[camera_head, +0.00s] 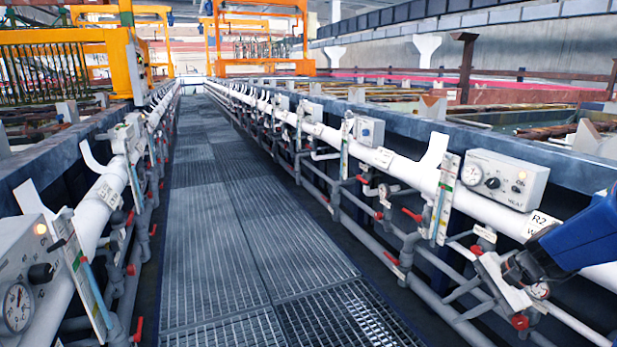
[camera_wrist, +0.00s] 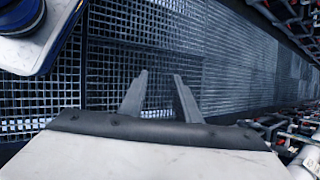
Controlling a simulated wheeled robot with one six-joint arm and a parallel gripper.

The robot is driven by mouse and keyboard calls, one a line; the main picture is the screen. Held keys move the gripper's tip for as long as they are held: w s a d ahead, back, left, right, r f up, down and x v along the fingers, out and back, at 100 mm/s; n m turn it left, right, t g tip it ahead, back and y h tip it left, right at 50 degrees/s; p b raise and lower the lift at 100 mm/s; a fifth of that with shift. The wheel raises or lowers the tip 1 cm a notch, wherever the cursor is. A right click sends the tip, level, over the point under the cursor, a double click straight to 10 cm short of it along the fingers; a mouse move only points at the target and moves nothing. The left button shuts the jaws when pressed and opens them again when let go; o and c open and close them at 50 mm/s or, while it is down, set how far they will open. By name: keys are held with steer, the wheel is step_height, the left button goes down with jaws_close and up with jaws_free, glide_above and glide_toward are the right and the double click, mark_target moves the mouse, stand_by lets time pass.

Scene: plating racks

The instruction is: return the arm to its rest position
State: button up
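My gripper (camera_wrist: 161,75) shows in the wrist view with its two grey fingers apart and nothing between them. It points down over the grated walkway (camera_wrist: 225,75). In the head view my blue arm reaches in from the right edge, in front of the right-hand white pipe (camera_head: 400,170). Its dark end is close to the valves below that pipe, and I cannot tell whether it touches them. The fingers cannot be made out clearly in the head view.
The walkway (camera_head: 215,200) runs clear between two pipe rows. Red-handled valves (camera_head: 412,215) and gauge boxes (camera_head: 503,180) line the right row; another gauge box (camera_head: 22,280) stands near left. Tanks lie behind. An orange gantry (camera_head: 262,40) stands far off.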

steer(key=s+a+r+n+t+h, duration=0.1)
steer(key=s+a+r+n+h, duration=0.2)
steer(key=s+n, duration=0.3)
steer(key=s+a+r+n+h, duration=0.3)
steer(key=s+a+n, duration=0.2)
steer(key=s, duration=0.7)
steer(key=shift+r+n+t, duration=0.4)
steer(key=shift+n, duration=0.8)
steer(key=shift+d, duration=0.1)
